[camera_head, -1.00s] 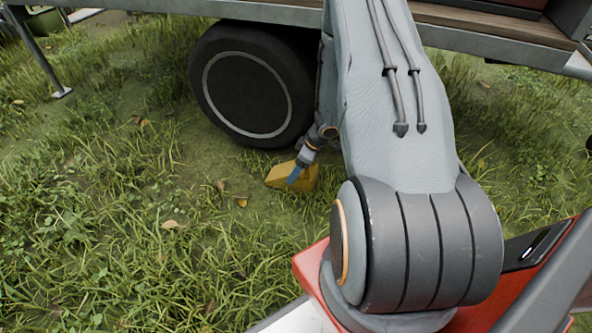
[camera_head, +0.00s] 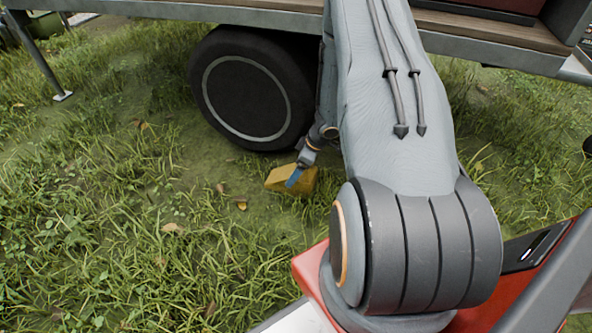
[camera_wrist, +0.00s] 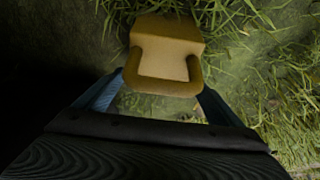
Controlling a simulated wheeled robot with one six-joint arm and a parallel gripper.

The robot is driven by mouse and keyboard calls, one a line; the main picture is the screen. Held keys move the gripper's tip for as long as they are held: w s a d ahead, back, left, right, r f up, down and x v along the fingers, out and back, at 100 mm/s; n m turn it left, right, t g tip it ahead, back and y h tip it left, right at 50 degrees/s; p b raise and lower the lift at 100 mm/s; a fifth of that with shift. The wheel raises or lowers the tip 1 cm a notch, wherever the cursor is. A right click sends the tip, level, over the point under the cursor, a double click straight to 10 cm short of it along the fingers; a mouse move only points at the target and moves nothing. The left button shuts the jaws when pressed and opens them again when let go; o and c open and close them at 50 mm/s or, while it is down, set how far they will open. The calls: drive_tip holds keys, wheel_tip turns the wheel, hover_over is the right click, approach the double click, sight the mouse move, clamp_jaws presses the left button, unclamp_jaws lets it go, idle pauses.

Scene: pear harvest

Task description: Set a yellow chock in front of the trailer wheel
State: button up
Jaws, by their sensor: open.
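The yellow chock (camera_head: 276,180) lies on the grass just below the dark trailer wheel (camera_head: 245,97) in the head view, close to the tyre's lower right. My gripper (camera_head: 294,178) is at the chock, with a blue finger overlapping it. In the wrist view the chock (camera_wrist: 168,44) shows its raised loop-like rim facing me. My gripper (camera_wrist: 160,84) is open there, one blue finger on each side of the chock's near end. Whether the fingers touch it, I cannot tell. The chock's far side is partly hidden by grass in the wrist view.
The trailer bed (camera_head: 255,18) runs above the wheel. A support leg (camera_head: 42,55) stands on the grass at the left. My arm covers the area right of the wheel. Open grass (camera_head: 120,240) lies in front of the wheel, with a few fallen leaves.

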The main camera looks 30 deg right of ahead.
drive_tip(key=p+v, duration=0.6)
drive_tip(key=v, duration=0.4)
drive_tip(key=shift+s+r, duration=0.15)
drive_tip(key=shift+r, duration=0.1)
wheel_tip(320, 180, up, 7)
drive_tip(key=h, duration=0.2)
hover_over(292, 169)
drive_tip(key=w+a+r+t+h, duration=0.2)
drive_tip(key=w+a+r, duration=0.1)
drive_tip(key=a+r, duration=0.7)
drive_tip(key=s+a+r+m, duration=0.1)
drive_tip(key=s+a+r, duration=0.1)
drive_tip(key=a+r, duration=0.5)
drive_tip(key=s+a+r+g+y, duration=0.1)
drive_tip(key=s+a+r, duration=0.3)
drive_tip(key=s+a, duration=0.3)
drive_tip(key=s+a+r+g+y, duration=0.1)
drive_tip(key=s+a+r, duration=0.4)
drive_tip(key=s, duration=1.1)
drive_tip(key=s+a+r+g+y, duration=0.1)
drive_tip(key=s+a+r+g, duration=0.2)
drive_tip(key=s+a, duration=0.8)
wheel_tip(292, 169, up, 2)
drive_tip(key=shift+s+a+r, duration=0.1)
drive_tip(key=shift+s+a, duration=0.15)
drive_tip(key=shift+s, duration=0.5)
